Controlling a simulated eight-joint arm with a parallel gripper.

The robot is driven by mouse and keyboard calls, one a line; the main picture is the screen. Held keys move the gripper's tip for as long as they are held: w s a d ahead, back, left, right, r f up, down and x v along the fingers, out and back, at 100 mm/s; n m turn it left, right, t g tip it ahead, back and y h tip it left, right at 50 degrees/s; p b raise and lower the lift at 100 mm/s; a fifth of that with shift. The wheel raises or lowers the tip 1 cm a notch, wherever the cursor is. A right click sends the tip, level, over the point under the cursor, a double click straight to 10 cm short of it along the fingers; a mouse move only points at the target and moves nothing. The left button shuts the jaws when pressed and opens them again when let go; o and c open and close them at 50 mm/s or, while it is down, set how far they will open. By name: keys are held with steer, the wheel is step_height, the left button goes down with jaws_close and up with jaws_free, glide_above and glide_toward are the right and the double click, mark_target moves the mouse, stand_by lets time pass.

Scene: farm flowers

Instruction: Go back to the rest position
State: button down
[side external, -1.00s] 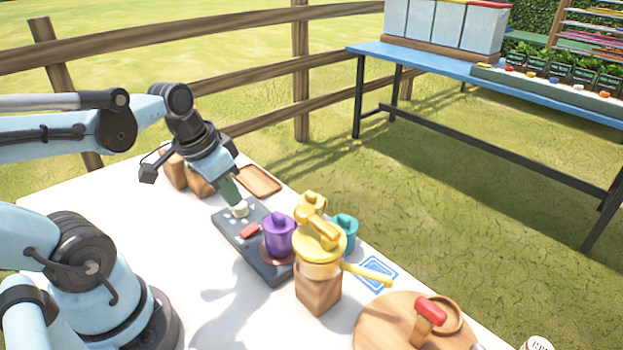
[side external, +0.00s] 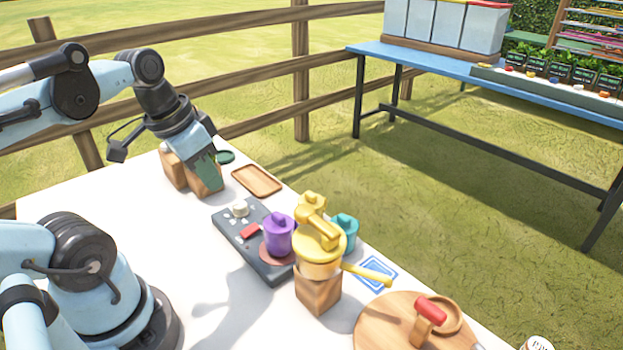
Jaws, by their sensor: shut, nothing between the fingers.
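My gripper (side external: 209,178) is shut and empty. It hangs above the back left of the white table, in front of wooden blocks (side external: 174,170) that it partly hides. It is up and left of a dark grey panel (side external: 262,262) with a cream knob (side external: 239,209) and a red button (side external: 250,231). The fingers are apart from the panel. The fingertips are small, and their exact distance from the blocks is hard to tell.
A purple canister (side external: 278,236) stands at the panel's right edge. A yellow pot-like device (side external: 319,245) sits on a wooden block, with a teal canister (side external: 346,230) behind. A wooden tray (side external: 257,180) lies at the back. A round board (side external: 385,325) is at the front right.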

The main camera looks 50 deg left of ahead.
steer(key=w+d+f+t, duration=0.1)
steer(key=w, duration=0.1)
steer(key=w+d+t, duration=0.1)
steer(key=w+d, duration=0.1)
steer(key=w+d+f+t, duration=0.1)
steer(key=w+d, duration=0.1)
steer(key=w, duration=0.1)
steer(key=shift+f, duration=0.35)
steer(key=shift+w+d+t, duration=0.3)
steer(key=shift+w+d, duration=0.05)
steer(key=shift+w, duration=0.05)
